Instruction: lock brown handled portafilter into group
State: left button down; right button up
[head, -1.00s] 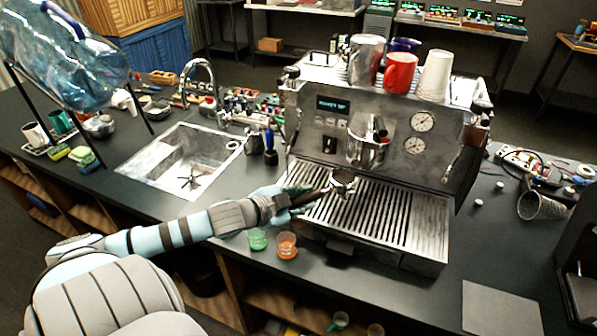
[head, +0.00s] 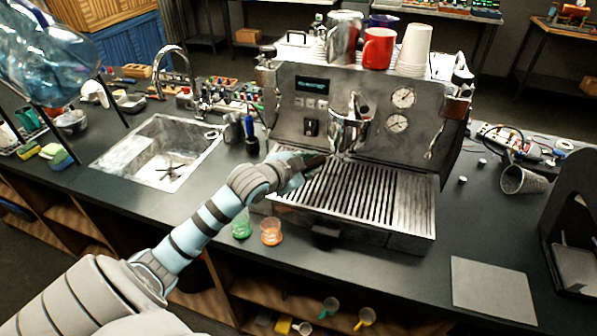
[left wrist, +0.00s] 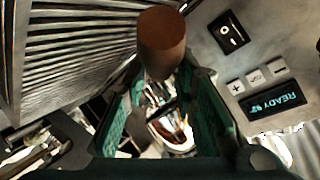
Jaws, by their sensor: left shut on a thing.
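My left gripper (head: 298,172) is shut on the brown handle (head: 317,162) of the portafilter, above the left part of the drip tray. In the left wrist view the brown handle (left wrist: 162,42) stands between the green finger pads. The handle points from my gripper up and right to the group (head: 350,128) on the espresso machine (head: 375,95). The metal head of the portafilter is at the underside of the group and hard to tell from it. I cannot tell whether it is seated or turned in. My right gripper is not in view.
The slatted drip tray (head: 385,195) lies below the group. A sink (head: 150,155) is at left. A grey mat (head: 492,288) lies at right.

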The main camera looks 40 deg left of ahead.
pick_arm(q)
jog(key=shift+w+d+r, duration=0.1)
jog(key=shift+w+d, duration=0.15)
jog(key=shift+w, duration=0.15)
dwell(0.4)
jog(key=shift+r+p, duration=0.1)
jog(key=shift+p, duration=0.2)
jog(key=shift+s+r+p, duration=0.1)
jog(key=shift+r+p, duration=0.2)
jog(key=shift+p, duration=0.3)
jog(key=shift+d, duration=0.1)
dwell(0.4)
